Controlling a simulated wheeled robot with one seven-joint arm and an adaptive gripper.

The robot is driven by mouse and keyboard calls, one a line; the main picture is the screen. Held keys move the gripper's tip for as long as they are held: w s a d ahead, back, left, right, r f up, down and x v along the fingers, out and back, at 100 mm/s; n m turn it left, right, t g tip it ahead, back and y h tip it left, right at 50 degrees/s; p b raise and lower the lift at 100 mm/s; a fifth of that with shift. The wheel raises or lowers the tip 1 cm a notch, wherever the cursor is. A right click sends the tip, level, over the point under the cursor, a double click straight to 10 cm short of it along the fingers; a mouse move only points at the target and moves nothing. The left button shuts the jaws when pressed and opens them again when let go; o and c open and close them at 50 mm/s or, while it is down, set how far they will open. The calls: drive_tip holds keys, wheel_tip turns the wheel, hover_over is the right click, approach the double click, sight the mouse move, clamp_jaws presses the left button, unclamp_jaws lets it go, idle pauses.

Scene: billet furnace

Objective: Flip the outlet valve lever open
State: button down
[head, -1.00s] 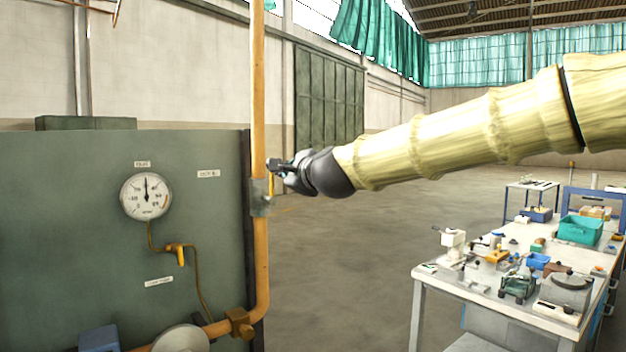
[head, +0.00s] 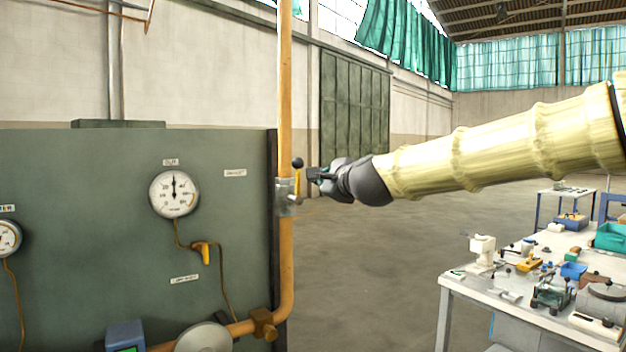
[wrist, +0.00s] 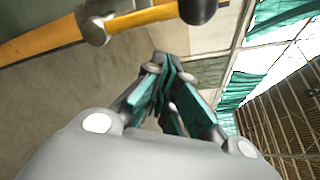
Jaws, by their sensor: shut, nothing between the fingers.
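The outlet valve (head: 285,190) is a grey metal body on the vertical orange pipe (head: 286,90). Its yellow lever (head: 297,184) stands upright, roughly along the pipe, with a black knob (head: 298,163) on top. In the wrist view the yellow lever (wrist: 145,17) and its black knob (wrist: 197,9) cross the top edge, next to the orange pipe (wrist: 40,42). My gripper (head: 312,174) is just right of the lever, a little below the knob, with a small gap showing. Its fingers (wrist: 165,85) are shut and empty in the wrist view.
A green panel (head: 100,230) left of the pipe carries a round gauge (head: 174,194) and a small yellow-handled cock (head: 203,250). A white workbench (head: 470,283) with tools and bins stands at the right. The floor between is clear.

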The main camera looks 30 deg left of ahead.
drive_tip(key=f+b+v, duration=0.1)
drive_tip(key=b+v, duration=0.2)
drive_tip(key=v, duration=0.6)
drive_tip(key=shift+d+r, duration=0.35)
drive_tip(key=shift+d, duration=0.25)
drive_tip(key=shift+s+r, duration=0.1)
